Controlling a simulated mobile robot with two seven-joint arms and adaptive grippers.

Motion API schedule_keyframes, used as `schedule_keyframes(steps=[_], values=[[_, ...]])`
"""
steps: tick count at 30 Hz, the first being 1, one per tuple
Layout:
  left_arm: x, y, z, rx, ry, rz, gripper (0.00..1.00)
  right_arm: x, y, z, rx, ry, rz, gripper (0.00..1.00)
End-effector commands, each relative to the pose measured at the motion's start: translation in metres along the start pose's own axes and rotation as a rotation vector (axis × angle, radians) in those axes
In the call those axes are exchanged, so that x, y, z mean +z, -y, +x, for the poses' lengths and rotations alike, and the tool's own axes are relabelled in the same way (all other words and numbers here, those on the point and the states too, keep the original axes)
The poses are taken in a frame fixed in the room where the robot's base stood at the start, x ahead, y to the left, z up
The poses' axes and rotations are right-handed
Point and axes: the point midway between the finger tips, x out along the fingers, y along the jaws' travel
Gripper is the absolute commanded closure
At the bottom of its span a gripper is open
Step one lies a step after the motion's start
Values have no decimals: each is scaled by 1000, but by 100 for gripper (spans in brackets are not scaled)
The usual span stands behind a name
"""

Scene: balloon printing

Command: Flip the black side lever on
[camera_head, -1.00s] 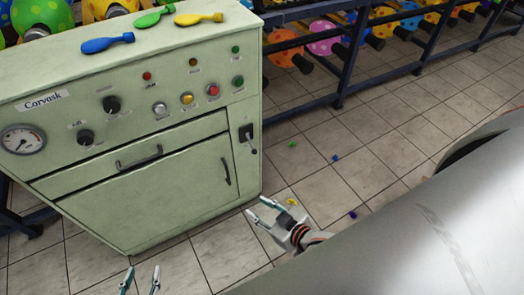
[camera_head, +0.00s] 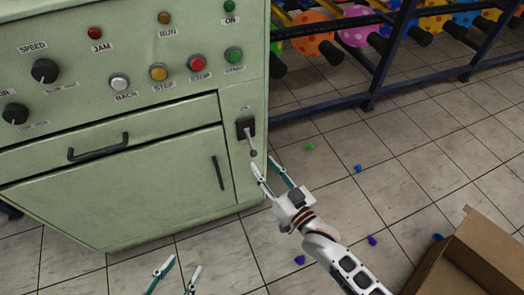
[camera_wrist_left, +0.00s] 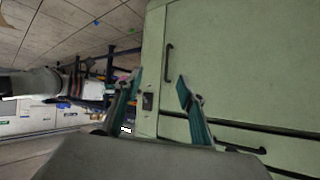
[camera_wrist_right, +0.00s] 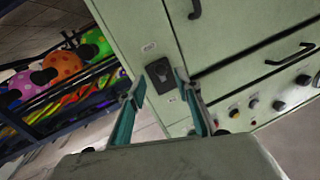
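The black side lever (camera_head: 250,138) is on a dark plate at the right end of the green machine's front, its handle slanting down to a round knob. My right gripper (camera_head: 262,165) is open and empty, just below the knob in the head view. In the right wrist view the lever's plate (camera_wrist_right: 160,76) appears between the open fingertips (camera_wrist_right: 160,78); contact cannot be told. My left gripper (camera_head: 183,263) is open and empty, low in front of the machine. The lever's plate also shows in the left wrist view (camera_wrist_left: 148,98).
The green machine (camera_head: 120,200) has buttons, knobs, a drawer handle (camera_head: 98,147) and a door handle (camera_head: 217,173). A rack of balloons (camera_head: 390,50) stands behind right. An open cardboard box (camera_head: 468,262) is at the lower right. Small coloured bits lie on the tiled floor.

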Motion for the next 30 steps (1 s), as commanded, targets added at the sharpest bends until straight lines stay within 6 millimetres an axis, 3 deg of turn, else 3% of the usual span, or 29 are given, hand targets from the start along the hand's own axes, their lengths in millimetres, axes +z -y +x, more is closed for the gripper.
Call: schedule_keyframes(steps=[12, 24, 25, 28, 30], values=[[-10, -11, 4, 17, -32, -40, 60, 2, 0, 58, 1, 3, 2, 67], [-15, -11, 4, 18, -43, -46, 60, -1, 0, 67, 1, 1, -1, 67], [-15, -11, 4, 18, -43, -46, 60, -1, 0, 67, 1, 1, -1, 69], [-15, -11, 4, 18, -43, -46, 60, 0, 0, 67, 1, 1, -1, 95], [-15, -11, 4, 18, -43, -46, 60, 0, 0, 67, 1, 1, -1, 100]])
